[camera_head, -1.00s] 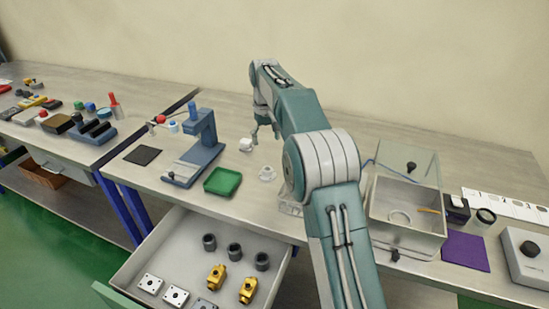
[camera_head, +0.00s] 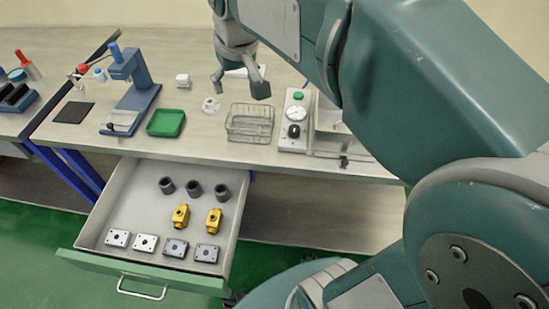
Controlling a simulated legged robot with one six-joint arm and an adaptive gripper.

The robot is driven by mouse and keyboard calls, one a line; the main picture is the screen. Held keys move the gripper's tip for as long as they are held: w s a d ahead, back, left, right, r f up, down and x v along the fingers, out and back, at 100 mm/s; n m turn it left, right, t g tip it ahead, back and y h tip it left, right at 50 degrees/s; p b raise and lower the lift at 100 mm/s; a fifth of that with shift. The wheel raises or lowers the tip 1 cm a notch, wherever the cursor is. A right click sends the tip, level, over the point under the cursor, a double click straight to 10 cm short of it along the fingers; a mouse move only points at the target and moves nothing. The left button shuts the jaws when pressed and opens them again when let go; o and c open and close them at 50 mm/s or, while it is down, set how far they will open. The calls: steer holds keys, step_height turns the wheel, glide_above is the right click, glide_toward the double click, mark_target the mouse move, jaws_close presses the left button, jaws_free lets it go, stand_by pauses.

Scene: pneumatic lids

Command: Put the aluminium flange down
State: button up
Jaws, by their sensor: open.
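The aluminium flange appears to be the small pale, round piece (camera_head: 210,105) lying on the bench top, right of the green tray and left of the wire basket. My gripper (camera_head: 239,88) is open, with its fingers spread and nothing seen between them. In the picture it is above and right of the flange, apart from it. Its height over the bench is hard to tell. A pale object behind the fingers is partly hidden.
Around the flange are the green tray (camera_head: 165,123), a white block (camera_head: 183,80), the wire basket (camera_head: 249,125) and a dial device (camera_head: 295,122). A blue press (camera_head: 133,84) stands left. The open drawer (camera_head: 130,209) juts forward with fittings and plates inside.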

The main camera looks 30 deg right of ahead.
steer(key=s+f+t, duration=0.1)
steer(key=s+f, duration=0.2)
steer(key=s, duration=0.4)
steer(key=s+f+t, duration=0.1)
steer(key=s+f, duration=0.3)
steer(key=s, duration=0.4)
steer(key=shift+s+d+m, duration=0.2)
steer(key=shift+s+m, duration=0.1)
steer(key=shift+m, duration=0.1)
steer(key=shift+r, duration=0.1)
